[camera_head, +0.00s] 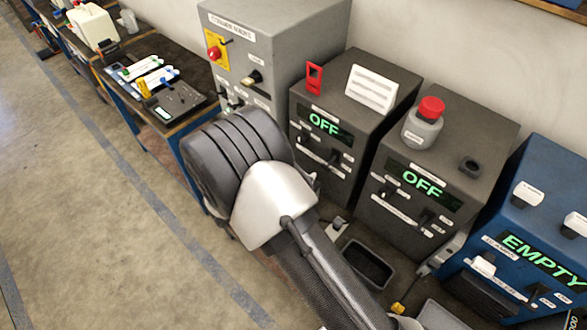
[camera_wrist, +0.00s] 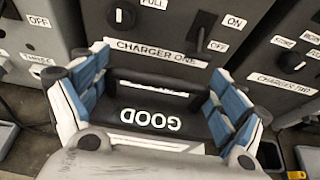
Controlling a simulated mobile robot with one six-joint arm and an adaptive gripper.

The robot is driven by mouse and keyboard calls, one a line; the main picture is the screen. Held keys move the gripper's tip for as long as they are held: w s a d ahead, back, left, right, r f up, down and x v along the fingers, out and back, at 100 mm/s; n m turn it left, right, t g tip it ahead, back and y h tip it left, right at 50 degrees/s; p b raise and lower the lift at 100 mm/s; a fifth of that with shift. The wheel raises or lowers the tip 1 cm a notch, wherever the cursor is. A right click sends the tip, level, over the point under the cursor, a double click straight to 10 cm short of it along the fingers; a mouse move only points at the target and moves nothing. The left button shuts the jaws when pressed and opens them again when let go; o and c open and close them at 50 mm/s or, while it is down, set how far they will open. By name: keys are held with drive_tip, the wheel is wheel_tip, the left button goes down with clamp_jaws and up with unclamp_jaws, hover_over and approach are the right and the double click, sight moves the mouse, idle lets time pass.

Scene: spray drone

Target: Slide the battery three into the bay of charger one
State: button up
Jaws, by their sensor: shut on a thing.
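In the wrist view, my gripper (camera_wrist: 157,88) has its blue-and-white fingers closed on both sides of a dark battery (camera_wrist: 190,121). The battery's face shows the word GOOD upside down; I cannot read a number on it. Charger one (camera_wrist: 156,51), named on its front label, is directly ahead of the battery. Its bay is hidden by the battery, so I cannot tell how far in the battery is. In the head view, charger one (camera_head: 345,127) is the dark box showing OFF, partly behind my arm. My gripper and the battery are hidden there.
Charger two (camera_head: 408,188) stands to the right, also showing OFF, with a red-capped grey bottle (camera_head: 424,125) on top. A blue box (camera_head: 525,238) showing EMPTY is farther right. A grey cabinet (camera_head: 271,47) stands left. An empty black tray (camera_head: 367,264) lies in front of the chargers.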

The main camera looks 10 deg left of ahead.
drive_tip(key=shift+w+f+b, duration=0.1)
drive_tip(key=shift+f+b, duration=1.9)
drive_tip(key=shift+f, duration=0.4)
drive_tip(key=shift+f+b, duration=3.05)
idle(1.1)
drive_tip(key=o, duration=1.8)
drive_tip(key=shift+o, duration=0.4)
drive_tip(key=shift+f, duration=0.1)
drive_tip(key=shift+s+d+f, duration=0.1)
drive_tip(key=shift+s+f, duration=0.1)
drive_tip(key=shift+s, duration=0.05)
drive_tip(key=v, duration=1.2)
